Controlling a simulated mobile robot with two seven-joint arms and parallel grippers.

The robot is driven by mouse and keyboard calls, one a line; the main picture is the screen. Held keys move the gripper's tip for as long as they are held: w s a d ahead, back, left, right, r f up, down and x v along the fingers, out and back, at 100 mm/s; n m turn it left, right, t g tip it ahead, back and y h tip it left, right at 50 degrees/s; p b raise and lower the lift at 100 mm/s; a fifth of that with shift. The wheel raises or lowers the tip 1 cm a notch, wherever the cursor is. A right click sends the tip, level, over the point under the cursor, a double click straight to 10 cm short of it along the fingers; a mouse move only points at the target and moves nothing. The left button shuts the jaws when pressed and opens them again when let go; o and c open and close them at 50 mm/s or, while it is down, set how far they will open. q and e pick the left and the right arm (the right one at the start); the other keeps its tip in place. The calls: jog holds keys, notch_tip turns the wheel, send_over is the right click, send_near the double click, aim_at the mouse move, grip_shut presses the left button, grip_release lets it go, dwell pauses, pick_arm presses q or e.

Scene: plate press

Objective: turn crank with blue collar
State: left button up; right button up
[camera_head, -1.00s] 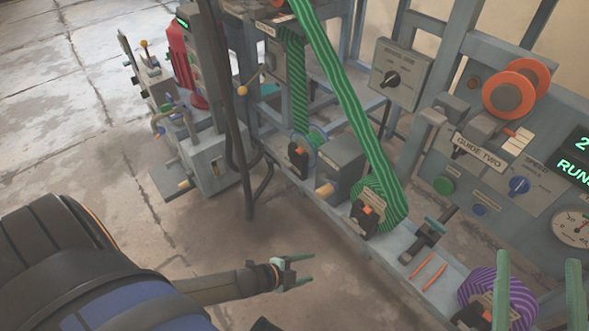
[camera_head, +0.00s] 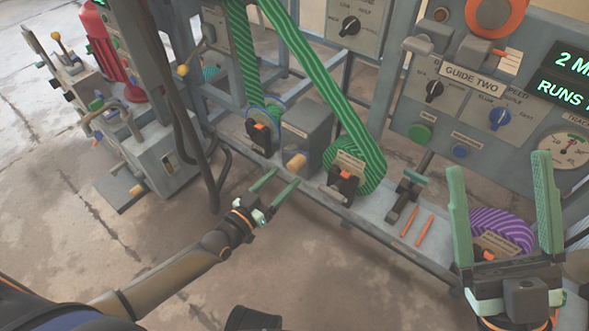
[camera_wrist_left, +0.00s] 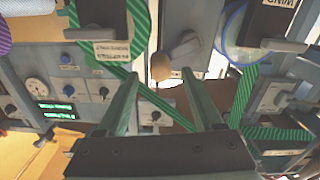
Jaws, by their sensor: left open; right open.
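A crank with a tan wooden handle (camera_head: 296,162) sticks out from the grey box (camera_head: 306,130) on the machine's low rail. In the left wrist view the tan handle (camera_wrist_left: 161,67) shows between and beyond my fingertips, with its grey arm (camera_wrist_left: 185,47) behind it. I cannot make out a blue collar on it. A blue-rimmed spool (camera_head: 267,115) stands just left of the box. My left gripper (camera_head: 285,178) is open and empty, a little short of the handle. My right gripper (camera_head: 499,166) is open and empty in front of the machine's right part.
A green striped web runs down to a roll (camera_head: 358,163) right of the crank. Two orange sticks (camera_head: 416,230) lie on the rail, and a purple roll (camera_head: 503,230) sits behind my right gripper. Black cables (camera_head: 205,160) hang left of the crank.

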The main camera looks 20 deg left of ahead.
aim_at(291, 171)
pick_arm(q)
jog(key=b+x, duration=0.1)
jog(key=x, duration=0.4)
jog(key=shift+w+d+b, duration=0.15)
jog(key=shift+w+b, duration=0.15)
jog(key=shift+w, duration=0.05)
pick_arm(e)
jog(key=shift+w+a+f, duration=0.1)
jog(key=shift+a+f, duration=0.1)
jog(key=shift+f, duration=1.05)
pick_arm(q)
jog(key=shift+c, duration=0.3)
grip_shut()
